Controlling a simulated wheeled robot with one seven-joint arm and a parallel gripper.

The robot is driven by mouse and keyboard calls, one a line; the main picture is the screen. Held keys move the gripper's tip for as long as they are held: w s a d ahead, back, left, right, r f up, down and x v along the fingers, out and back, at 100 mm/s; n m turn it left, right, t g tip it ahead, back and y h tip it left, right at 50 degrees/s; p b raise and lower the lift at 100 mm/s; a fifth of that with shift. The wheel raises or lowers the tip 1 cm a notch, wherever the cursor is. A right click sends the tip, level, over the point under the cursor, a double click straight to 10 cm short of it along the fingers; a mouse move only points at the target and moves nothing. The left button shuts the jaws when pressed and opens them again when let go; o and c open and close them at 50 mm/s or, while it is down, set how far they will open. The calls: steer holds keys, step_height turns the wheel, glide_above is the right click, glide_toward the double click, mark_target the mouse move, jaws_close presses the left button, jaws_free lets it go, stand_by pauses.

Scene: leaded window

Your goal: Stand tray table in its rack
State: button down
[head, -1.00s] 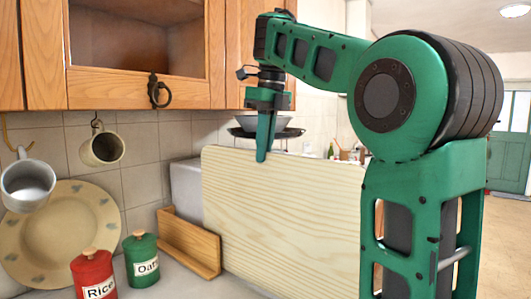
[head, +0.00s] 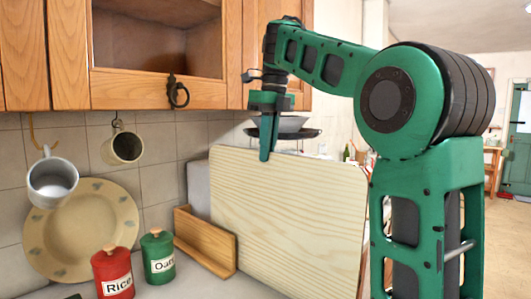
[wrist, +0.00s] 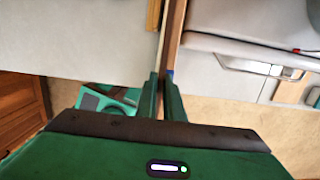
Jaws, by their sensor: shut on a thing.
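The tray table (head: 285,215) is a large pale wood-grain panel, held upright on edge in the head view. My gripper (head: 265,155) is shut on its top edge, near the upper middle. In the wrist view the gripper fingers (wrist: 162,90) pinch the panel's thin edge (wrist: 172,40), which runs away upward. The rack (head: 205,240) is a wooden holder with a low front and a taller back, standing on the counter to the left of the panel. The panel overlaps the rack's right end in the head view, and I cannot tell whether they touch.
A red Rice canister (head: 113,273) and a green Oats canister (head: 158,256) stand left of the rack. A plate (head: 85,232) leans on the wall. Mugs (head: 52,180) hang above. A wall cabinet (head: 160,50) is close to my wrist. A dark bowl stand (head: 290,130) is behind the panel.

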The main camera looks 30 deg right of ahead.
steer(key=c, duration=1.8)
jaws_free()
steer(key=shift+s+d+r, duration=0.1)
steer(key=shift+s+r, duration=0.1)
steer(key=shift+r, duration=1.7)
steer(key=shift+s+d+r, duration=0.1)
steer(key=shift+s+r, duration=0.1)
steer(key=shift+r, duration=1.65)
steer(key=shift+s, duration=0.1)
